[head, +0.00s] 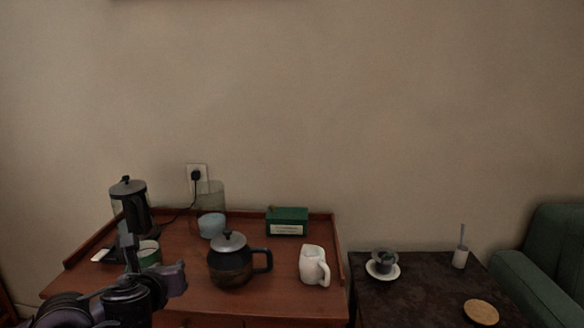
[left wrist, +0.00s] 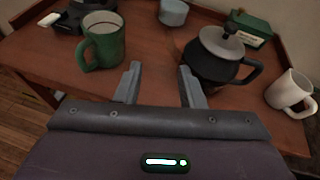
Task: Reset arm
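My left gripper (left wrist: 160,84) is open and empty in the left wrist view, its two fingers apart over the front of the wooden desk (left wrist: 150,62). The green mug (left wrist: 106,45) is left of the fingers and the dark teapot (left wrist: 212,60) is just right of them. In the head view my left arm comes in at the lower left, and its gripper (head: 130,250) partly covers the green mug (head: 150,256). My right gripper is in neither view.
A dark table (head: 420,298) on the right bears a cup on a saucer (head: 383,272). A green armchair (head: 535,285) stands beyond.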

